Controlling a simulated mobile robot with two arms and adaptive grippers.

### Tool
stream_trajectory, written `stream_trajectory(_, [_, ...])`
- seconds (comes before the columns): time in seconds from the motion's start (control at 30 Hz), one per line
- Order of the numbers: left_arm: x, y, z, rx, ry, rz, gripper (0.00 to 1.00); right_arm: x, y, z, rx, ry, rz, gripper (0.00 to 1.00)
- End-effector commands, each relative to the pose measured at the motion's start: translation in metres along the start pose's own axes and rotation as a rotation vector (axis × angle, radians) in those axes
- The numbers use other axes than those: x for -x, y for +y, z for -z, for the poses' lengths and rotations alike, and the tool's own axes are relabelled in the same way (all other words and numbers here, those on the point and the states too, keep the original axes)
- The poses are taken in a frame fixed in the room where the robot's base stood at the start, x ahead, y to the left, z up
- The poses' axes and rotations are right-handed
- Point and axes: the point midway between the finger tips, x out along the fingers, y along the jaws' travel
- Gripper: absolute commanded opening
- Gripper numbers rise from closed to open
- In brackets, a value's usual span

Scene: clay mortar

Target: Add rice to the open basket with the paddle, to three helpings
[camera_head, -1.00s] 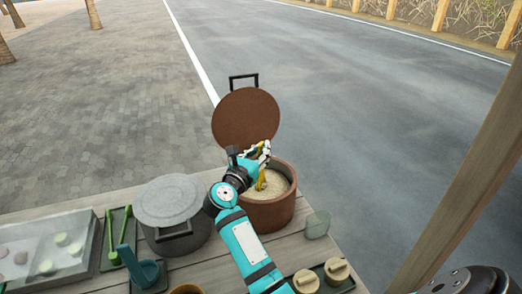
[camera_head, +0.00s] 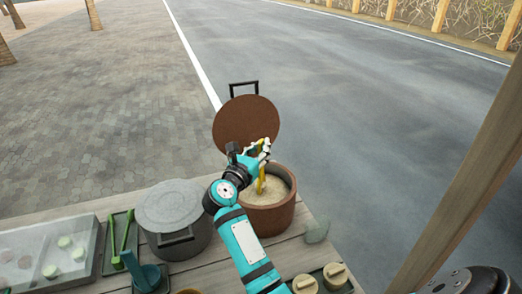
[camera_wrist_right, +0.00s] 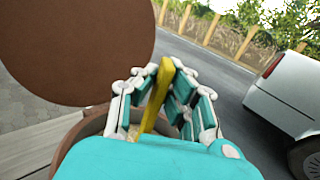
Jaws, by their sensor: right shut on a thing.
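A round brown tub (camera_head: 266,220) of pale rice (camera_head: 273,190) stands on the plank table, its brown lid (camera_head: 246,122) raised upright behind it. My right gripper (camera_head: 262,152) is over the tub, shut on a yellow paddle (camera_head: 261,181) whose lower end reaches the rice. The paddle also shows between the fingers in the right wrist view (camera_wrist_right: 158,92); its lower end is hidden there. I cannot tell whether rice is on it. I cannot make out an open basket; only a brown rim (camera_head: 188,291) shows, cut off at the bottom edge. My left gripper is not in view.
A grey lidded pot (camera_head: 172,215) stands close left of the tub. Green tongs (camera_head: 121,235), a teal tool (camera_head: 142,272) and a clear-covered case (camera_head: 45,255) are farther left. Small lidded beige pots (camera_head: 320,279) stand front right. A wooden post (camera_head: 462,190) rises at right.

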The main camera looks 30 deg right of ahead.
Motion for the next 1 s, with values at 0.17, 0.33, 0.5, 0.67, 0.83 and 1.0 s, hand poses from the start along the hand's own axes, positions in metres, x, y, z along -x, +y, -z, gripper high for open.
stream_trajectory(0.17, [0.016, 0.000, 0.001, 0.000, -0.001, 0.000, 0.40, 0.000, 0.000, -0.023, -0.002, -0.001, 0.001, 0.00])
stream_trajectory(0.33, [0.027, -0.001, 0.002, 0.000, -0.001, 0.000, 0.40, 0.000, 0.000, -0.040, -0.002, -0.002, 0.000, 0.00])
stream_trajectory(0.5, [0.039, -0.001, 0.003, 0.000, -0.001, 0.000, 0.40, 0.000, 0.000, -0.057, -0.002, -0.002, 0.001, 0.00])
stream_trajectory(0.67, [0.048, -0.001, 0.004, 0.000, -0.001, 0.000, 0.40, 0.000, 0.000, -0.070, -0.001, -0.002, 0.001, 0.00])
stream_trajectory(0.83, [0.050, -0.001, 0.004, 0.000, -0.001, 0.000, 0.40, 0.000, 0.000, -0.074, -0.001, -0.001, 0.000, 0.00])
stream_trajectory(1.0, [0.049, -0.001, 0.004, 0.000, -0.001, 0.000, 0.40, 0.000, 0.000, -0.073, -0.001, -0.002, 0.000, 0.00])
